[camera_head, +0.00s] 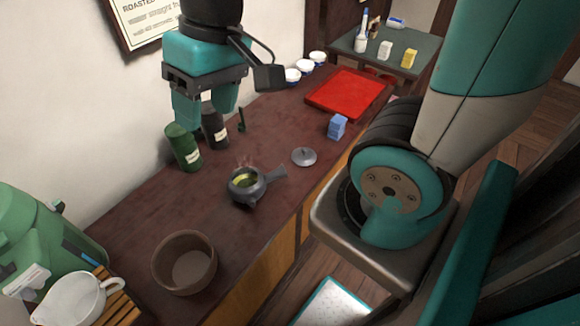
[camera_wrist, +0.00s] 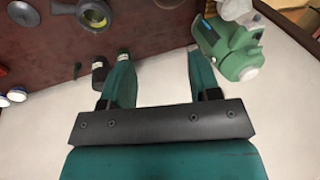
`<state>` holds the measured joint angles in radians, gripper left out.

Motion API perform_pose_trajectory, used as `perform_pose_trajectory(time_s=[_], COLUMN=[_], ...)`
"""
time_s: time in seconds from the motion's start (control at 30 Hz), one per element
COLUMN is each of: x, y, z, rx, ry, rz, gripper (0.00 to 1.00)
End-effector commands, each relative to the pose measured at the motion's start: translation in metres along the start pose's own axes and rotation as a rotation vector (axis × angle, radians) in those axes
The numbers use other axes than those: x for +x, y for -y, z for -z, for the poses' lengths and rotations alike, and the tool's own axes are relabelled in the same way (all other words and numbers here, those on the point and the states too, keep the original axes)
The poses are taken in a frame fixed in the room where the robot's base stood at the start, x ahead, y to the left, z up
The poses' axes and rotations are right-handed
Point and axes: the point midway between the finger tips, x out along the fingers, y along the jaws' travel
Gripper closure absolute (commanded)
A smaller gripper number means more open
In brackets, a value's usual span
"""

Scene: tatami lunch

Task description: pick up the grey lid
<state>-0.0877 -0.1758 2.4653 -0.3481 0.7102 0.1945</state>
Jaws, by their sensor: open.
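The grey lid (camera_head: 304,156) is a small round lid with a knob. It lies on the dark wooden counter in the head view, to the right of the dark teapot (camera_head: 246,186). The teapot has no cover on it and shows green liquid and steam. In the wrist view a grey round thing at the upper left edge (camera_wrist: 22,12) looks like the lid, near the teapot (camera_wrist: 95,14). My gripper (camera_head: 204,118) is open and empty, raised above the back of the counter, well apart from the lid. Its two fingers (camera_wrist: 160,70) show in the wrist view.
A green canister (camera_head: 183,147) and a black canister (camera_head: 214,128) stand below my gripper. A blue box (camera_head: 337,127) and red tray (camera_head: 348,93) lie beyond the lid. A brown bowl (camera_head: 184,263) stands at the front. The counter around the lid is clear.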

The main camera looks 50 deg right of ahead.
Motion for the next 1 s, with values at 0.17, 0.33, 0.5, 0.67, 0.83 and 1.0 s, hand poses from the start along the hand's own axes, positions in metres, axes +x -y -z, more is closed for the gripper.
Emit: perform_pose_trajectory(time_s=[0.17, 0.33, 0.5, 0.67, 0.83, 1.0], x=[0.088, 0.130, 0.147, 0.160, 0.194, 0.229], y=[-0.155, -0.282, -0.351, -0.371, -0.383, -0.397], z=[0.042, 0.035, 0.014, 0.006, 0.001, -0.003], rx=[0.693, 1.236, 1.536, 1.611, 1.609, 1.606], ry=[-0.070, -0.145, -0.194, -0.204, -0.200, -0.201], rz=[-0.166, -0.298, -0.376, -0.397, -0.397, -0.396], gripper=[0.44, 0.44, 0.44, 0.44, 0.44, 0.44])
